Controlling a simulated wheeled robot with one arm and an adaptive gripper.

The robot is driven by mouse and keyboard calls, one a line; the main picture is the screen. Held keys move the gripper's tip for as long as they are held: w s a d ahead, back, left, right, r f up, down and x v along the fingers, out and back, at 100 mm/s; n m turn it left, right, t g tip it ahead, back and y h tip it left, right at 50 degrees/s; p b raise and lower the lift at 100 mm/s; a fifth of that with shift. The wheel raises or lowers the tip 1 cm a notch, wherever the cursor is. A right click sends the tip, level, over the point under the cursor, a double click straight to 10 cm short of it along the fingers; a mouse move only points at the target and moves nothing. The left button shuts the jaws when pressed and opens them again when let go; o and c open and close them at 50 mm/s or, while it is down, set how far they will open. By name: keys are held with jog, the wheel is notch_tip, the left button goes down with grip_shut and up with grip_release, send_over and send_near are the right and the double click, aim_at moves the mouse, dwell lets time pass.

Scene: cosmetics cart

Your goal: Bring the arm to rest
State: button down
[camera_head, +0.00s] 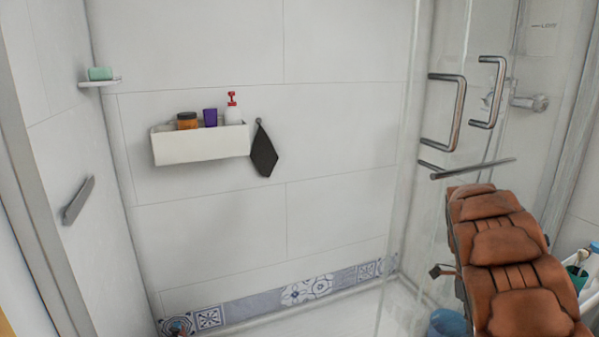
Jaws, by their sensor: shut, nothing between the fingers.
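My gripper and my arm do not show in the head view. The view looks down into a pale tiled shower corner. A white wall shelf (202,147) holds an amber jar (187,121), a purple container (210,118) and a pump bottle with a red top (232,108). A dark cloth (263,152) hangs from a hook just right of the shelf.
A brown padded chair (510,260) fills the lower right, beside glass with metal handles (455,112). A blue bin (446,324) and a white container edge (590,290) are near it. A corner ledge (98,84) holds a green item (100,73).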

jog(key=s+a+r+n, duration=0.4)
jog(key=s+a+n, duration=0.3)
jog(key=s, duration=0.1)
jog(key=s+a+r+n, duration=0.4)
jog(key=s+a+n, duration=0.3)
jog(key=s+n, duration=0.1)
jog(key=s+a+f+n+y, duration=0.1)
jog(key=s+a+n, duration=0.4)
jog(key=s+n, duration=0.25)
jog(key=s+a+f+n+y, duration=0.1)
jog(key=s+a+f+n, duration=0.1)
jog(key=s+a+n, duration=0.45)
notch_tip(320, 180, up, 15)
jog(key=s+d+t+p, duration=0.1)
jog(key=d+p, duration=0.1)
jog(key=p, duration=1.2)
jog(key=shift+s+t, duration=0.3)
